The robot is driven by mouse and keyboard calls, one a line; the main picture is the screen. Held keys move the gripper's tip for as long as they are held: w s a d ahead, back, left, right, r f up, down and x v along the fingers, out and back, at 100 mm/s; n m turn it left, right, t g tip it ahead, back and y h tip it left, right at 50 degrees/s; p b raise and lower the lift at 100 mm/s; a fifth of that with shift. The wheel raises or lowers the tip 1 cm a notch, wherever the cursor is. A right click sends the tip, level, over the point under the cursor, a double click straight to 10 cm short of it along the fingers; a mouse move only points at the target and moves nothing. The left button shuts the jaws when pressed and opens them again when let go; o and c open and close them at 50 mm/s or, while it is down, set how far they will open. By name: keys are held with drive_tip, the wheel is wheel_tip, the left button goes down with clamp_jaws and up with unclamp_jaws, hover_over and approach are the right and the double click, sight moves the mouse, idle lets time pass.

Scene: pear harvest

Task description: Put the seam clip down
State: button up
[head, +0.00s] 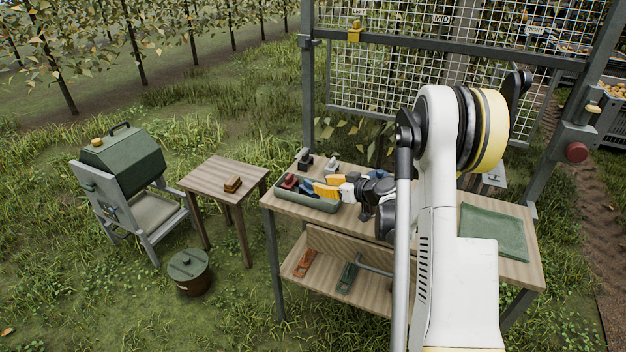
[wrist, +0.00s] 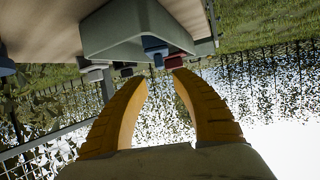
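My gripper (head: 324,187) has two yellow fingers over the right part of a grey-green tray (head: 306,202) on the workbench. In the wrist view my gripper (wrist: 158,79) is open, with a clear gap and nothing visible between the fingertips. A blue piece (wrist: 154,47) and a red piece (wrist: 173,61) show at the tray (wrist: 118,32) beyond the tips, apart from them. The red piece (head: 289,181) and blue piece (head: 307,184) lie inside the tray in the head view. I cannot tell which piece is the seam clip.
A dark clip-like piece (head: 305,163) and a pale one (head: 331,166) stand behind the tray. A green cloth (head: 493,233) lies at the bench's right. Wire mesh rises behind.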

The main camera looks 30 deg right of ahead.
drive_tip(key=s+a+r+m+g, duration=0.1)
drive_tip(key=s+a+r+g, duration=0.1)
drive_tip(key=s+a+r, duration=0.6)
drive_tip(key=s+a+r+g, duration=0.3)
drive_tip(key=s+a+r, duration=0.25)
drive_tip(key=a, duration=0.35)
drive_tip(key=s+a+m+h, duration=0.1)
drive_tip(key=s+a, duration=0.1)
drive_tip(key=s, duration=0.8)
drive_tip(key=s+a+m+g+h, duration=0.1)
drive_tip(key=s+a+h, duration=0.1)
drive_tip(key=s, duration=0.7)
drive_tip(key=shift+s+a+r+h+p, duration=0.2)
drive_tip(key=shift+s+a+h+p, duration=0.15)
drive_tip(key=shift+a, duration=0.45)
